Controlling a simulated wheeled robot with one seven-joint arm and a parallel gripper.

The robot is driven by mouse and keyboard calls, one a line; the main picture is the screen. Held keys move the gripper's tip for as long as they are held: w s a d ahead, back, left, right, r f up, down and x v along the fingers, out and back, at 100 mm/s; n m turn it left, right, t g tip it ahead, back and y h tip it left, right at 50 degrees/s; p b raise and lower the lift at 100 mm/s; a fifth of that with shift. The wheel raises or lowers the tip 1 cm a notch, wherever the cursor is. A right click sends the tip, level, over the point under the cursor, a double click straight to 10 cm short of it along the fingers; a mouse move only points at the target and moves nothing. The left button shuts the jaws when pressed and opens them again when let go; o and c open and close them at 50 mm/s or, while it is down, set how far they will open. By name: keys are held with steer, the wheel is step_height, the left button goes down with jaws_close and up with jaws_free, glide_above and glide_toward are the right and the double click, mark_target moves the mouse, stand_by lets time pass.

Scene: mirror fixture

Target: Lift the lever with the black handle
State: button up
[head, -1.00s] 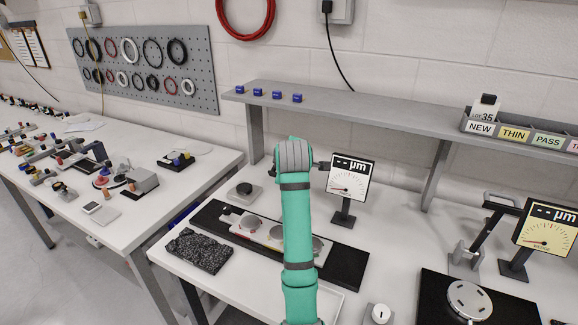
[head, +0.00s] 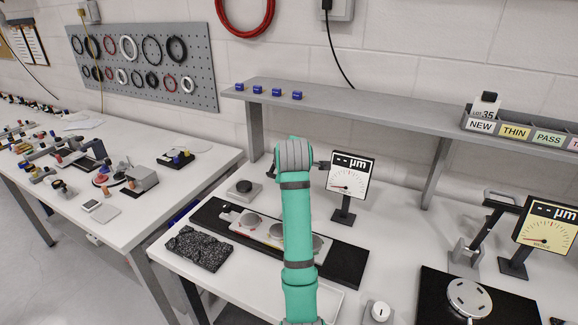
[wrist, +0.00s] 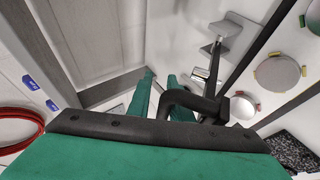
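The wrist view shows a black bent handle (wrist: 195,103) close in front of my gripper (wrist: 160,80). A grey metal bracket (wrist: 228,38) stands beyond it. My two green fingers show apart, with the handle overlapping the right one. I cannot tell whether the handle touches a finger or lies between them. In the head view my green arm reaches up beside the left dial gauge (head: 350,182). It hides my fingertips and most of what stands behind. A second lever with a dark handle (head: 503,200) stands upright-tilted on a grey bracket (head: 465,258) at the right.
A black plate with round discs (head: 345,266) lies below my arm. A dark rough slab (head: 199,249) lies left of it. The shelf (head: 370,120) runs behind, holding blue cubes (head: 277,95) and labelled bins (head: 513,134). The right gauge (head: 546,232) stands beside the second lever.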

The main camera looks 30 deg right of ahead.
steer(key=v, duration=1)
steer(key=shift+s+a+r, duration=0.1)
steer(key=shift+s, duration=0.15)
steer(key=shift+r, duration=0.1)
steer(key=s+r, duration=0.6)
steer(key=r, duration=0.4)
steer(key=shift+a+r, duration=0.25)
steer(key=shift+a, duration=0.25)
stand_by(0.6)
